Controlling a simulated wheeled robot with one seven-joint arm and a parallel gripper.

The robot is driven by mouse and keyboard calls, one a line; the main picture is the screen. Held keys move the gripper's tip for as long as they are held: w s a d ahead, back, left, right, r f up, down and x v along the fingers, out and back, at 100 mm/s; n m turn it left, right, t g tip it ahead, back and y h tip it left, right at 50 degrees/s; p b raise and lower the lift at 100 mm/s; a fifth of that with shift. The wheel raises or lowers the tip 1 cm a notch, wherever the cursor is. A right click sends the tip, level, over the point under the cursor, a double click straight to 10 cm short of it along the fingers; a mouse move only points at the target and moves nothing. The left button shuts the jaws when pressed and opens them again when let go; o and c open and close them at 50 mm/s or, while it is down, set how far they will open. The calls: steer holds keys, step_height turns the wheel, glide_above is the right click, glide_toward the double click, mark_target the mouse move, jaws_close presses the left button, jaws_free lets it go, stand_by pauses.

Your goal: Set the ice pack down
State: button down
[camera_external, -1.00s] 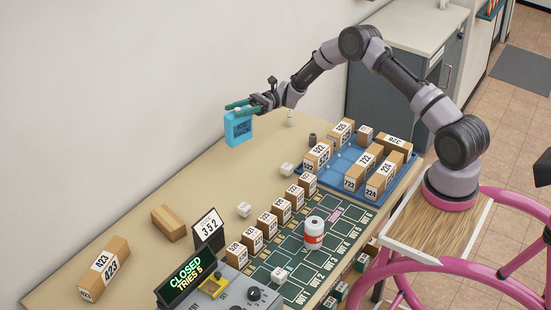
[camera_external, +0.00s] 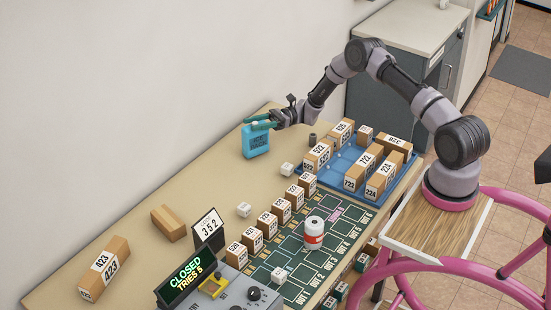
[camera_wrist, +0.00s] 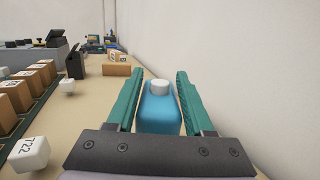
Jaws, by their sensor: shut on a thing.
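The ice pack (camera_external: 256,142) is a light blue, flat bottle shape with dark lettering and a white cap. It is upright near the back edge of the table, by the wall. My gripper (camera_external: 262,122) is shut on its upper part, with teal fingers on both sides. In the wrist view the ice pack (camera_wrist: 160,112) and its white cap show between the fingers of my gripper (camera_wrist: 160,100). Its bottom is at or just above the tabletop (camera_external: 215,172); I cannot tell if it touches.
A blue tray (camera_external: 337,180) with numbered boxes stands to the right. A row of small numbered boxes (camera_external: 266,225) lines a green board (camera_external: 300,262). White cubes (camera_external: 287,169) lie nearby. The table left of the ice pack is clear up to a wooden block (camera_external: 168,222).

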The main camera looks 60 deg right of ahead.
steer(key=shift+f, duration=0.25)
steer(key=shift+c, duration=1.4)
jaws_free()
